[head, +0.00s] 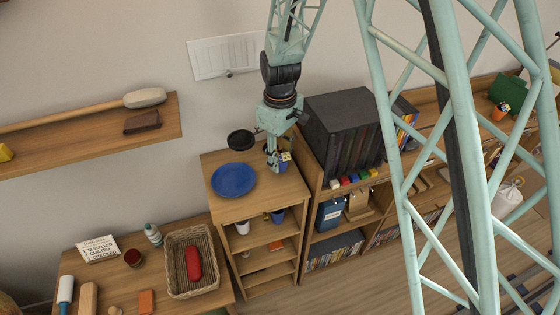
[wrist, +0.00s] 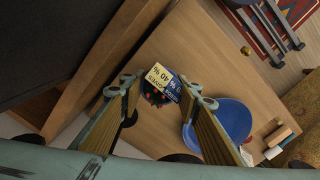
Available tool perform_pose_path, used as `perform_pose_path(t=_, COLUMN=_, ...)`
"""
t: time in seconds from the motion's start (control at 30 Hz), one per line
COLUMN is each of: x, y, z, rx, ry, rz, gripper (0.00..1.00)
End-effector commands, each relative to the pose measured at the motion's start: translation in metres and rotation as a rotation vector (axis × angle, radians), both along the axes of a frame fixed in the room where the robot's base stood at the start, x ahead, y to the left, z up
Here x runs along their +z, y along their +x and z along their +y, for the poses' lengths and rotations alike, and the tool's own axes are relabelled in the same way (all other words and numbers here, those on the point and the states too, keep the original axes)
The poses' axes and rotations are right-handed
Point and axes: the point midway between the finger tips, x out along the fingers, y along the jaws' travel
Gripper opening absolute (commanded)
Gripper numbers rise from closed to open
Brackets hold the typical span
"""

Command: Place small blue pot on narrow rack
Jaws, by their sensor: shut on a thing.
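My gripper (head: 273,160) points down over the right side of the top of the narrow rack (head: 214,206). It is shut on a small blue pot (head: 283,167), partly hidden by the fingers. In the wrist view my gripper (wrist: 160,92) has a finger on each side of the pot, whose dark filling with red dots (wrist: 154,97) shows from above. A yellow and blue-white card marked 40 % (wrist: 160,76) stands at the pot. I cannot tell if the pot's base touches the rack top.
A blue plate (head: 233,180) lies left of the gripper on the rack top, with a dark pan (head: 241,140) behind it. A taller bookcase with a large dark box (head: 343,125) stands close on the right. Bare wood shows at the rack top's front right.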

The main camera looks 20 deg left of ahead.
Motion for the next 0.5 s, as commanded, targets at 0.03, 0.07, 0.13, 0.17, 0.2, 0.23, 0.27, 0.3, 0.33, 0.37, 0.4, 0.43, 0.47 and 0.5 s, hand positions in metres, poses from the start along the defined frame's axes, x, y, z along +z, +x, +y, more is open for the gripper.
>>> perform_pose_path(t=0.03, x=-0.0043, y=-0.0004, z=-0.0002, rx=0.0, ry=-0.001, rz=0.001, gripper=0.17)
perform_pose_path(t=0.07, x=-0.006, y=-0.0004, z=-0.0002, rx=0.0, ry=-0.001, rz=0.001, gripper=0.17)
perform_pose_path(t=0.13, x=-0.0087, y=-0.0003, z=-0.0002, rx=0.0, ry=0.0, rz=0.0, gripper=0.17)
perform_pose_path(t=0.17, x=-0.0093, y=-0.0003, z=-0.0001, rx=0.0, ry=0.0, rz=0.0, gripper=0.17)
perform_pose_path(t=0.2, x=-0.0098, y=-0.0001, z=-0.0001, rx=0.0, ry=0.0, rz=0.0, gripper=0.17)
perform_pose_path(t=0.23, x=-0.0099, y=-0.0001, z=-0.0001, rx=0.0, ry=0.0, rz=0.0, gripper=0.17)
perform_pose_path(t=0.27, x=-0.0099, y=0.0, z=0.0, rx=0.0, ry=0.0, rz=0.0, gripper=0.17)
perform_pose_path(t=0.3, x=-0.0099, y=0.0, z=-0.0001, rx=0.0, ry=0.0, rz=0.0, gripper=0.17)
perform_pose_path(t=0.33, x=-0.0099, y=0.0, z=-0.0001, rx=0.0, ry=0.0, rz=0.0, gripper=0.17)
perform_pose_path(t=0.37, x=-0.0099, y=0.0, z=-0.0001, rx=0.0, ry=0.0, rz=0.0, gripper=0.17)
perform_pose_path(t=0.4, x=-0.0099, y=-0.0001, z=0.0, rx=0.0, ry=0.0, rz=0.0, gripper=0.17)
perform_pose_path(t=0.43, x=-0.0099, y=-0.0001, z=0.0, rx=0.0, ry=0.0, rz=0.0, gripper=0.17)
perform_pose_path(t=0.47, x=-0.0101, y=-0.0001, z=0.0, rx=0.0, ry=0.0, rz=0.0, gripper=0.17)
perform_pose_path(t=0.5, x=-0.0107, y=-0.0001, z=0.0, rx=0.0, ry=0.0, rz=0.0, gripper=0.17)
